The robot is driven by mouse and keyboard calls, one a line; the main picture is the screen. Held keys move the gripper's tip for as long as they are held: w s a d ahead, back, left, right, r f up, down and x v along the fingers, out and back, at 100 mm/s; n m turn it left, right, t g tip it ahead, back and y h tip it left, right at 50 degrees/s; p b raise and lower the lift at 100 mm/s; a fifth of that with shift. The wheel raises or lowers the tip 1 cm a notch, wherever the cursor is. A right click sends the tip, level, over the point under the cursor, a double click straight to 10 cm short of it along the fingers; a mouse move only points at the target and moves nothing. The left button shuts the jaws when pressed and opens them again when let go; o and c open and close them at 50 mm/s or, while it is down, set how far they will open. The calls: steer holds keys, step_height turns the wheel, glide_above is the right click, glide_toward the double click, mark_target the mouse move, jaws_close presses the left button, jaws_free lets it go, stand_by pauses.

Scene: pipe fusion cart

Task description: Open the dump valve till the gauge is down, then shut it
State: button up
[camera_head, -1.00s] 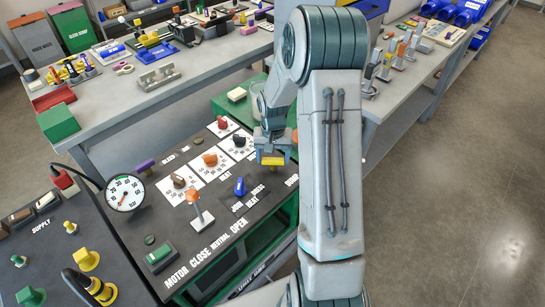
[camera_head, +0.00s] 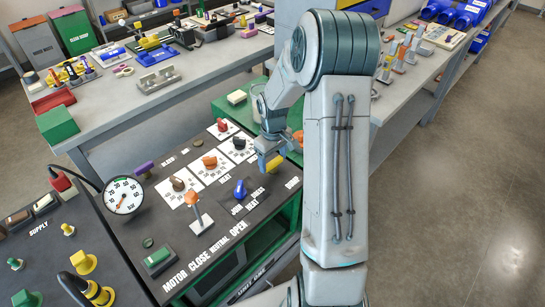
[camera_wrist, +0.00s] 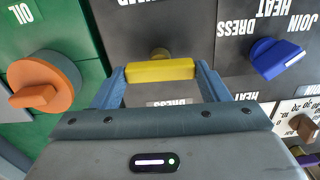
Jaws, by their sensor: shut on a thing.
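My gripper (camera_head: 268,156) is shut on a yellow handle (camera_head: 274,162) at the far right end of the dark control panel (camera_head: 222,225). In the wrist view the yellow handle (camera_wrist: 160,70) spans the gap between my two blue fingers, with a brass-coloured stem behind it. In the head view the handle sits slanted. No label naming it as the dump valve is readable.
A blue knob (camera_head: 240,189) and an orange-topped lever (camera_head: 193,203) stand left of my gripper. Red, orange and brown knobs sit on white scale plates behind. An orange knob (camera_wrist: 45,82) marked OIL is close by in the wrist view.

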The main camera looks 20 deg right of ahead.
mark_target(271, 161)
steer(key=shift+w+a+r+n, duration=0.1)
steer(key=shift+w+r+n, duration=0.1)
steer(key=shift+w+n, duration=0.1)
stand_by(0.4)
steer(key=o, duration=1)
steer(key=shift+s+f, duration=0.1)
steer(key=shift+s, duration=0.1)
steer(key=shift+a+r+b, duration=0.15)
steer(key=shift+r+b, duration=0.15)
steer(key=shift+r, duration=6.7)
